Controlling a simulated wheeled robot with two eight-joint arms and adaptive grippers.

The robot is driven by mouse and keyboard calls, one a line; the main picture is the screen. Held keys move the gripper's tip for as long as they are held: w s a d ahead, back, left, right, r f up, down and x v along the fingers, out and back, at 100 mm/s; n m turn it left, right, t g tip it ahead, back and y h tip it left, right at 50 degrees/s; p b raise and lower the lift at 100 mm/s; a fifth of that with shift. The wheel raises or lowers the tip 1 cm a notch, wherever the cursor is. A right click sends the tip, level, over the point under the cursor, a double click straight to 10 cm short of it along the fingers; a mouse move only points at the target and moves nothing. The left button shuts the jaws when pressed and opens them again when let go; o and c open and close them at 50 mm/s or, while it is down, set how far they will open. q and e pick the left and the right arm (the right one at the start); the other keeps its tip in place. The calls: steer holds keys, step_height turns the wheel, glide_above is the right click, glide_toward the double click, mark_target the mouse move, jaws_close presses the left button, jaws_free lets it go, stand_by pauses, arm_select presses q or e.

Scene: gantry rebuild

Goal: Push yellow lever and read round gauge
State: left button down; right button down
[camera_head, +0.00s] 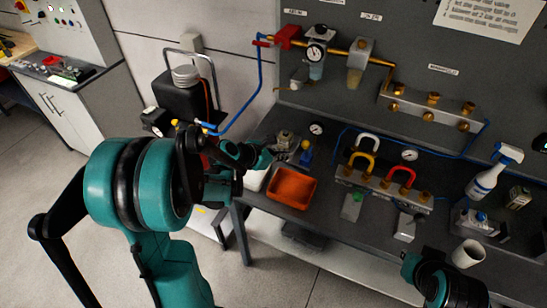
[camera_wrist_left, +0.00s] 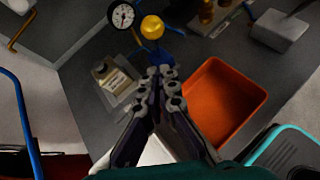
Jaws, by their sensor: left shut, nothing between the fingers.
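A yellow ball-topped lever (camera_wrist_left: 152,27) stands on a blue base just beyond my left fingertips in the left wrist view; it also shows in the head view (camera_head: 305,145). A round white-faced gauge (camera_wrist_left: 122,15) is beside it, and shows behind the lever in the head view (camera_head: 316,129). My left gripper (camera_wrist_left: 163,74) is shut and empty, pointing toward the lever's blue base; I cannot tell whether it touches. In the head view my left gripper (camera_head: 269,149) is left of the lever. My right gripper (camera_head: 411,266) is at the lower right, its fingers unclear.
An orange tray (camera_head: 291,205) sits in front of the lever, right of my left fingers in the wrist view (camera_wrist_left: 258,97). A small labelled container (camera_wrist_left: 113,77) is left of them. A manifold with white, yellow (camera_head: 361,158) and red handles and another gauge (camera_head: 410,155) stands right.

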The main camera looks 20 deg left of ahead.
arm_select(q)
steer(key=w+d, duration=0.2)
steer(key=w, duration=0.1)
steer(key=shift+w+d+r, duration=0.1)
steer(key=shift+r, duration=0.3)
steer(key=shift+r, duration=0.1)
steer(key=shift+w+r+g+p, duration=0.2)
steer(key=shift+w+g+p, duration=0.1)
steer(key=shift+w+p, duration=0.15)
steer(key=shift+w+r, duration=0.1)
steer(key=shift+r, duration=0.05)
steer(key=w+r+n+g+p, duration=0.1)
steer(key=w+g+p, duration=0.3)
steer(key=w, duration=0.4)
steer(key=shift+d+r+n+g+y, duration=0.2)
steer(key=shift+r+n+g+y, duration=0.15)
steer(key=shift+g, duration=0.45)
steer(key=shift+f, duration=0.1)
